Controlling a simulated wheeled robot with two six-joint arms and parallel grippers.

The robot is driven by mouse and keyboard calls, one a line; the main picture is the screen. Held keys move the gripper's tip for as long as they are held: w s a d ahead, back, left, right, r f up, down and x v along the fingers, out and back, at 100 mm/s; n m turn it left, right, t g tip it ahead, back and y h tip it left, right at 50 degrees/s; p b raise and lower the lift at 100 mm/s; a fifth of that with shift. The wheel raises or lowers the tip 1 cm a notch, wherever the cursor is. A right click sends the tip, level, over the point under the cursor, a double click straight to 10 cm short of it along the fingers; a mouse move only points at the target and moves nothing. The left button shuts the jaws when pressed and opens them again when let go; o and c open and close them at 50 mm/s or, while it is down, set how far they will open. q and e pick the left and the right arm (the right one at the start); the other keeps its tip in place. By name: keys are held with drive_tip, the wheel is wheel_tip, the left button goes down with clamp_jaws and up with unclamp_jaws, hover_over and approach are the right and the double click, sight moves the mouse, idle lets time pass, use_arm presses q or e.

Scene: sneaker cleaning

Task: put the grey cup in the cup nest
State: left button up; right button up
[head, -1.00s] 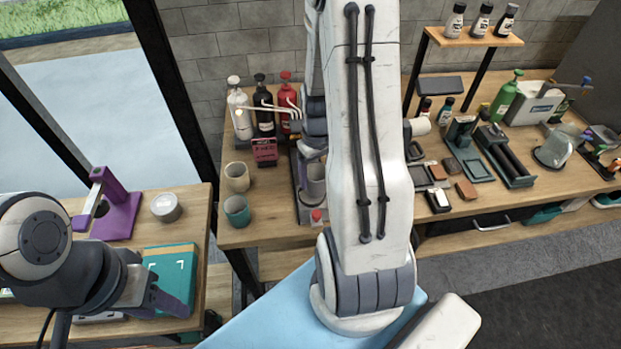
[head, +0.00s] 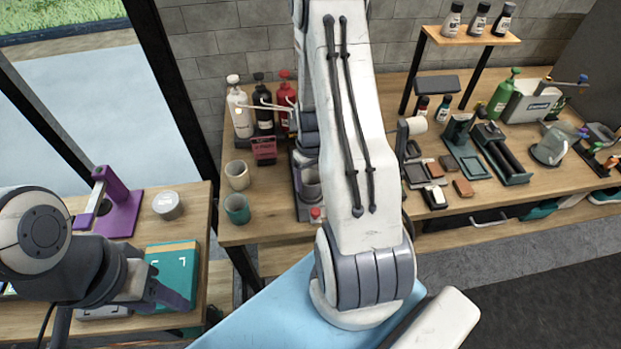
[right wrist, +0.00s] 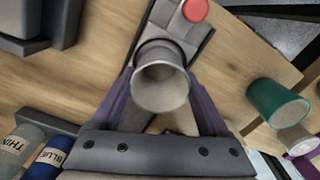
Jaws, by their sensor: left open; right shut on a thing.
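The grey cup (right wrist: 160,88) is between the purple fingers of my right gripper (right wrist: 160,98), which is shut on it. Its open mouth faces the wrist camera. A dark curved rim, seemingly the cup nest (right wrist: 152,45), shows right behind the cup on a grey stand with a red button. How deep the cup sits in it cannot be told. In the head view the grey cup (head: 311,188) shows over the stand (head: 304,211), left of my right arm. My left gripper (head: 178,284) is open near a teal box, away from the cup.
A beige cup (head: 238,175) and a teal cup (head: 237,208) stand left of the stand. Pump bottles (head: 264,106) and a small dark red sign (head: 264,150) are behind them. Brushes and blocks lie to the right. The teal box (head: 172,268) is on the left table.

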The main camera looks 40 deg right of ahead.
drive_tip(key=o, duration=1.3)
drive_tip(key=shift+r, duration=0.5)
wheel_tip(320, 180, up, 11)
drive_tip(key=b, duration=0.2)
drive_tip(key=a+r+n, duration=0.2)
drive_tip(key=a+r, duration=0.2)
drive_tip(key=a, duration=0.7)
drive_tip(key=s+a+r+n, duration=0.1)
drive_tip(key=s+a+n, duration=0.1)
drive_tip(key=s+a, duration=0.3)
drive_tip(key=s+a+r+n, duration=0.2)
drive_tip(key=s+a, duration=0.4)
drive_tip(key=a, duration=0.2)
drive_tip(key=s+a+r+n+y, duration=0.1)
drive_tip(key=s+a+r+n, duration=0.1)
drive_tip(key=s+a, duration=0.3)
drive_tip(key=shift+s+a+n, duration=0.25)
drive_tip(key=shift+a+n, duration=0.25)
drive_tip(key=shift+a, duration=0.5)
